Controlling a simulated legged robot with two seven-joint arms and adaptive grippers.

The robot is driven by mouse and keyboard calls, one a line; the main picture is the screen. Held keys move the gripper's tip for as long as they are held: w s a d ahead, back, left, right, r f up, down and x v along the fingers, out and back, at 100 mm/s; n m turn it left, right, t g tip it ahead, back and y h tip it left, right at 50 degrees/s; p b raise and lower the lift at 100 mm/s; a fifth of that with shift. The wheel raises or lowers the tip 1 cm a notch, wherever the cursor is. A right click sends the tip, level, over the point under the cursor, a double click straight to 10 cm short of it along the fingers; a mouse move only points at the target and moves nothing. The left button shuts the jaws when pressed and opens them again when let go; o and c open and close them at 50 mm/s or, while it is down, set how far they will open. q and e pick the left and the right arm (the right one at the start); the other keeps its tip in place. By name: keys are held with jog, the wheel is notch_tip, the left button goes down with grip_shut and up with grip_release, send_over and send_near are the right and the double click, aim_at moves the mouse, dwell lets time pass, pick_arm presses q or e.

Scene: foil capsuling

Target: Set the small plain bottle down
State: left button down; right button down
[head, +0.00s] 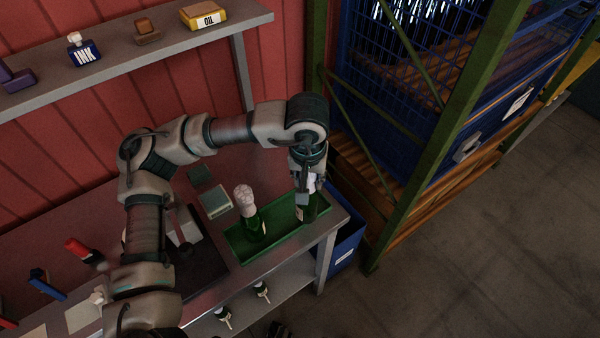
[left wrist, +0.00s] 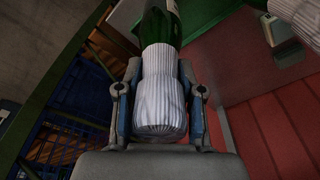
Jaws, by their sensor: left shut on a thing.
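My left gripper (head: 310,184) is shut on the neck of a dark green bottle (head: 308,211), over the right end of the green tray (head: 284,244). The bottle is about upright. I cannot tell whether its base touches the tray. In the left wrist view the fingers sit either side of its pale pleated neck cover (left wrist: 159,95), with green glass (left wrist: 160,25) beyond. A second green bottle (head: 252,226) with a pale wrapped top (head: 244,196) stands in the tray to the left; its pale top also shows in the left wrist view (left wrist: 297,12). My right gripper is not in view.
The metal bench (head: 190,322) ends just right of the tray, with a blue bin (head: 346,246) beyond. A small scale-like box (head: 215,202) lies behind the tray. A green-post rack (head: 440,130) stands at the right. A wall shelf (head: 120,62) holds an ink bottle (head: 82,50) and an oil box (head: 204,15).

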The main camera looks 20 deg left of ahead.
pick_arm(q)
jog(key=w+a+f, duration=0.3)
jog(key=w+f, duration=0.1)
jog(key=c, duration=0.7)
grip_release()
jog(key=shift+a+f, duration=0.1)
jog(key=shift+a, duration=0.35)
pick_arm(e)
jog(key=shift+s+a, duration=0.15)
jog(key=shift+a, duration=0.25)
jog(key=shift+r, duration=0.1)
pick_arm(q)
jog(key=r, duration=0.4)
jog(key=s+r, duration=0.1)
jog(key=r, duration=0.7)
jog(key=shift+s+d+p, duration=0.25)
jog(key=shift+s+p, duration=0.1)
jog(key=shift+p, duration=0.05)
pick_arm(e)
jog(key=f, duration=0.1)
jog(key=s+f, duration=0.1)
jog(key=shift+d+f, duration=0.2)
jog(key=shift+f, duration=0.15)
